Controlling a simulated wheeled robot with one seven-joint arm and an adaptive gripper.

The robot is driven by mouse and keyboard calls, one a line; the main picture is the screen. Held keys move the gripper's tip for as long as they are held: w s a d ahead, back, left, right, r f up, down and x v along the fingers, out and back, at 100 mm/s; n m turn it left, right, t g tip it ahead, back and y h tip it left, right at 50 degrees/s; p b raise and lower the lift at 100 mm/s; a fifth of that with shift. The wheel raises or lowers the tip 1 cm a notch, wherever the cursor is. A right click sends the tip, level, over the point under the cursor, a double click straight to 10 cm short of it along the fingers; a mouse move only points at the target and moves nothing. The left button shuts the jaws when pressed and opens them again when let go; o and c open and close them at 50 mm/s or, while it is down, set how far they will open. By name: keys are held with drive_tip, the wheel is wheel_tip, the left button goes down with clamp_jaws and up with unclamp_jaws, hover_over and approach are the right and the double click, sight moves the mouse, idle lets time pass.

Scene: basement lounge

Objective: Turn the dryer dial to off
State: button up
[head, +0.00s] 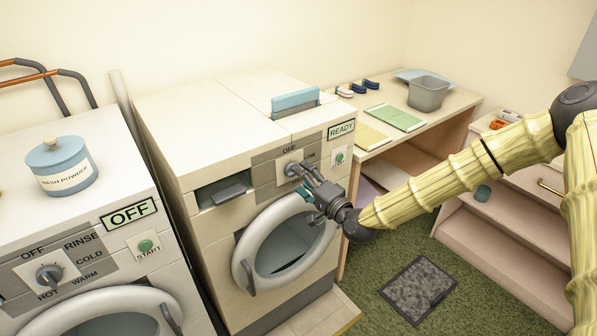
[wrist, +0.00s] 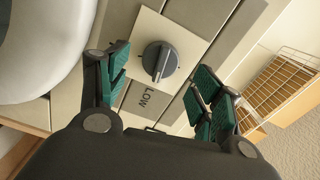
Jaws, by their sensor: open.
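The dryer (head: 215,140) is the middle machine, and its display reads READY. Its round grey dial (head: 293,169) sits on a pale plate on the front panel, with OFF above it and LOW to its right. In the wrist view the dial (wrist: 160,62) is fully visible, and its raised ridge appears to point toward the LOW label (wrist: 148,100). My gripper (head: 308,183) is in front of the panel, just below the dial. It is open, with green-padded fingers on either side of the dial in the wrist view; contact is not visible.
A washer (head: 80,215) with its own dial and OFF display stands at the left. The dryer's round door (head: 285,245) is just below my gripper. A green start button (head: 339,158) is right of the dial. A desk (head: 450,105) stands to the right.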

drive_tip(key=shift+x, duration=1.55)
drive_tip(key=c, duration=1.1)
